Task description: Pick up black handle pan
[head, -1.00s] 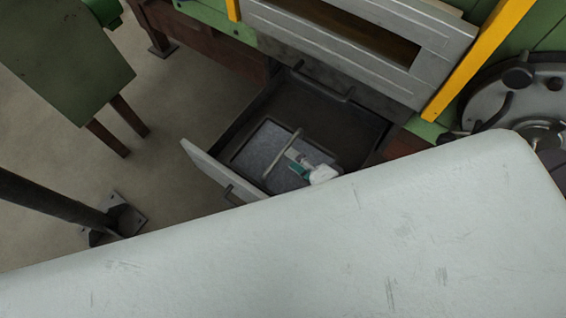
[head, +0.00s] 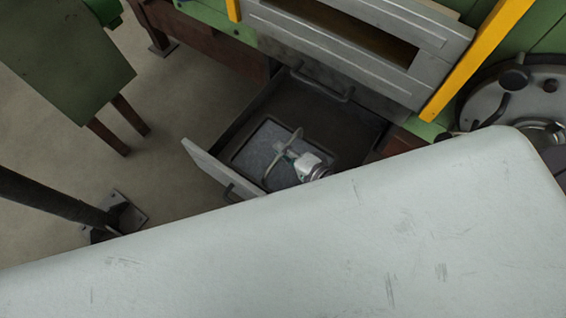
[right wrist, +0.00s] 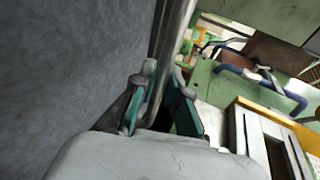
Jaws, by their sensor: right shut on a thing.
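The pan (head: 247,147) is a shallow dark-rimmed tray with a speckled grey inside, in the open drawer. A pale bar-like handle (head: 271,173) arches across it; it does not look black here. My right gripper (head: 288,157), white with teal fingers, is shut on this handle. In the right wrist view its fingers (right wrist: 163,96) close around a grey metal bar (right wrist: 172,55), with a grey speckled surface filling the left side. Whether the pan is clear of the drawer floor I cannot tell. My left gripper is not in view.
The drawer front (head: 212,170) stands out to the left, below a grey furnace front (head: 370,50). A yellow post (head: 480,65) and a round metal machine (head: 510,95) are at right. A green cabinet (head: 65,55) and a dark post (head: 50,197) stand at left, with open floor between.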

